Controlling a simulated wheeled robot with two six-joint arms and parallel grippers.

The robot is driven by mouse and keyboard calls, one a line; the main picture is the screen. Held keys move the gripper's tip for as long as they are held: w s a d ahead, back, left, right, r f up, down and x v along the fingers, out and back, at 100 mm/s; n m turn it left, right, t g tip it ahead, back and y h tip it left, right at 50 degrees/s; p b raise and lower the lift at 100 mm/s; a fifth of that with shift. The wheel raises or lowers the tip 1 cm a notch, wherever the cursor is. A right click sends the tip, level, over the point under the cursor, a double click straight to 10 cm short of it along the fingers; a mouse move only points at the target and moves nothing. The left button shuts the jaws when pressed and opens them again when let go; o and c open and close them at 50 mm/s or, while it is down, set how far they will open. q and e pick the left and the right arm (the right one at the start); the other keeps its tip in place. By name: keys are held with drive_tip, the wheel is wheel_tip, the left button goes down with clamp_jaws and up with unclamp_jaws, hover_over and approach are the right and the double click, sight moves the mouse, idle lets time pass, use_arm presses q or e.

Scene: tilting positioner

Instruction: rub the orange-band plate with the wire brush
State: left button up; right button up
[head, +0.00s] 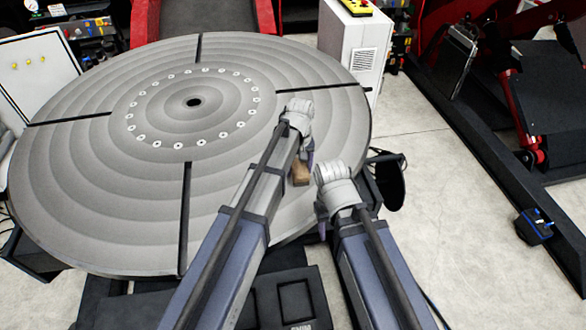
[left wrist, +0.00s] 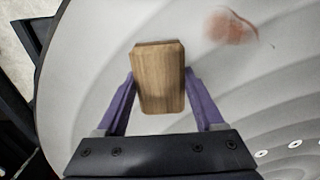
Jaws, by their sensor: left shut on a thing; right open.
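My left gripper (head: 305,160) is shut on a wooden block, the back of the wire brush (head: 300,174), over the right front part of the big round grey table (head: 130,215). In the left wrist view the brush (left wrist: 158,85) sits between the two purple fingers. Its bristles are hidden beneath, so I cannot tell if they touch the surface. A reddish-brown patch (left wrist: 230,27) lies on the grey surface beyond the brush. I cannot make out an orange-band plate in either view. My right gripper (head: 322,220) is open, near the table's right front edge, its fingers mostly hidden by its wrist.
The round table has dark radial slots, a ring of bolts and a central hole. A white cabinet (head: 353,45) stands behind it at the right. A black oval part (head: 390,183) sticks out beside the table's right edge.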

use_arm(q)
drive_tip(key=shift+w+d, duration=0.1)
drive_tip(key=shift+d, duration=0.35)
drive_tip(key=shift+w+r+p, duration=0.1)
drive_tip(key=shift+r+p, duration=0.3)
drive_tip(key=shift+p, duration=0.05)
wheel_tip(320, 180, up, 5)
drive_tip(key=p, duration=0.5)
wheel_tip(320, 180, up, 3)
drive_tip(key=p, duration=0.3)
drive_tip(key=shift+r, duration=0.1)
